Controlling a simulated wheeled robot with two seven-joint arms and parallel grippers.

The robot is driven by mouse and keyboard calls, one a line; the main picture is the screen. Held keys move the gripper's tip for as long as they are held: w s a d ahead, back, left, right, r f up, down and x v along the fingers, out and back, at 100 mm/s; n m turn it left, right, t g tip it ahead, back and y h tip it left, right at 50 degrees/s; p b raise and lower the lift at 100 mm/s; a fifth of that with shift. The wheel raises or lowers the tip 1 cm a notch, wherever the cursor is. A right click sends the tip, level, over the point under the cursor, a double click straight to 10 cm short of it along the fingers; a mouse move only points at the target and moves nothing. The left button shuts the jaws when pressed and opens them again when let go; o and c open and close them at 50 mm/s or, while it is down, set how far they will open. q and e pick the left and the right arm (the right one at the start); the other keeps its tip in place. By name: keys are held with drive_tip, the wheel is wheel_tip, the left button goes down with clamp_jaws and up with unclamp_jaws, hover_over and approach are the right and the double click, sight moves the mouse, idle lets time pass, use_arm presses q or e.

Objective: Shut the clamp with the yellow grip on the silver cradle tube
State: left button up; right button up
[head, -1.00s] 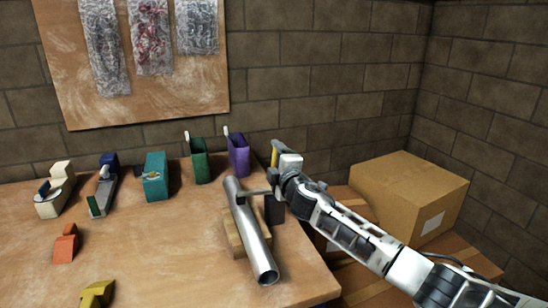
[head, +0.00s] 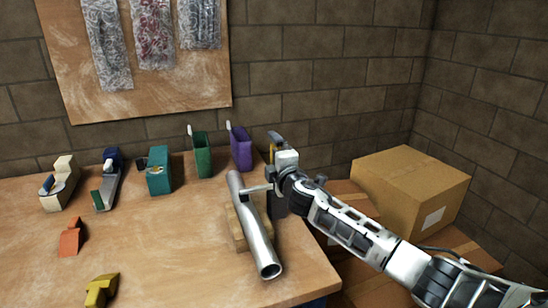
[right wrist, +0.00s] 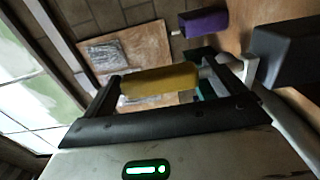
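The silver cradle tube (head: 253,232) lies tilted across a wooden cradle (head: 236,230) near the table's right edge. A dark clamp post (head: 277,206) stands beside it, with a thin grey bar (head: 257,188) reaching toward the tube. I cannot tell whether the bar presses on it. The yellow grip (head: 271,153) shows as a sliver behind my right gripper (head: 278,147). In the right wrist view the yellow grip (right wrist: 160,79) lies crosswise between the two black fingers of my right gripper (right wrist: 172,82). The fingers are wide apart; contact is unclear. My left gripper is out of view.
Purple (head: 240,150) and green (head: 201,156) holders and a teal block (head: 159,170) stand along the table's back. Orange (head: 71,238) and yellow (head: 101,290) blocks lie at left. A cardboard box (head: 408,200) is at right. The table's middle is clear.

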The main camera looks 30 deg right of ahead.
drive_tip(key=s+a+b, duration=0.1)
drive_tip(key=s+a, duration=0.1)
drive_tip(key=s, duration=1.3)
drive_tip(key=shift+s+a, duration=0.2)
drive_tip(key=shift+s, duration=0.2)
